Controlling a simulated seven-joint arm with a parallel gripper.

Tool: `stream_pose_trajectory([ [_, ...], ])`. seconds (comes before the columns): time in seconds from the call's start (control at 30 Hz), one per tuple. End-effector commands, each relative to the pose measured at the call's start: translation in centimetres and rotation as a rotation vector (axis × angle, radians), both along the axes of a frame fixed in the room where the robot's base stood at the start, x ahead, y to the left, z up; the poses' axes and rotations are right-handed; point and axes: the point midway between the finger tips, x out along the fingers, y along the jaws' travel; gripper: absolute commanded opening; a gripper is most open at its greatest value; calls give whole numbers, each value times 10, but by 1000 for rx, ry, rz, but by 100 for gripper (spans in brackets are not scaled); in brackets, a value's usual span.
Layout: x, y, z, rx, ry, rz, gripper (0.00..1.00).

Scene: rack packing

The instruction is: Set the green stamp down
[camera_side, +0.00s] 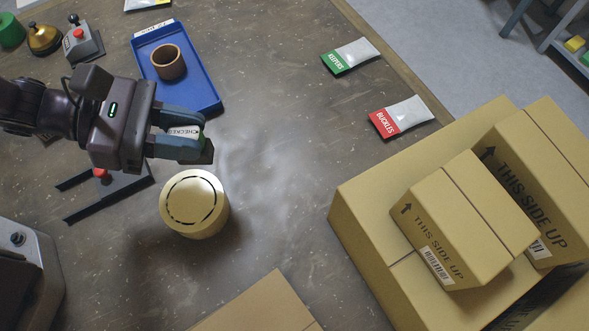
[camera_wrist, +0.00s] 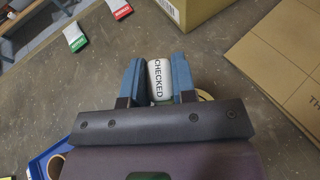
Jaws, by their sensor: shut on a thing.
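The stamp (camera_side: 184,132) is a small piece with a white band reading CHECKED and a trace of green at its edge. My gripper (camera_side: 188,134) is shut on it, with one blue-grey finger on each side. In the wrist view the stamp (camera_wrist: 159,78) sits between the two fingers (camera_wrist: 158,80), its lettering running along it. The fingers hide much of its body. It appears to be held above the table, but I cannot tell how high.
A cream round tin (camera_side: 195,207) stands just below my gripper in the side view. A blue tray (camera_side: 205,92) holds a brown ring-shaped cup (camera_side: 168,62). Cartons (camera_side: 372,225) fill the right. Green (camera_side: 349,57) and red (camera_side: 399,117) packets lie at the back; the middle table is clear.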

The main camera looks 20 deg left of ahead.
Motion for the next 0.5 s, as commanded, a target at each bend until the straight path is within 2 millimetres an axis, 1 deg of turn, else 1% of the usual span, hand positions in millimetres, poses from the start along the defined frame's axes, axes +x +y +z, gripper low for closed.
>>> stream_pose_trajectory([
  [0.03, -11, -7, 4, -1, -2, -73, 2],
  [0.1, -23, -11, 5, 1, -1, -156, 2],
  [0.23, -35, -13, 5, 2, 0, -248, 2],
  [0.3, -36, -15, 4, 2, 1, -269, 2],
  [0.37, -32, -20, 1, 4, 1, -278, 2],
  [0.5, -14, -43, -13, 6, 1, -280, 2],
])
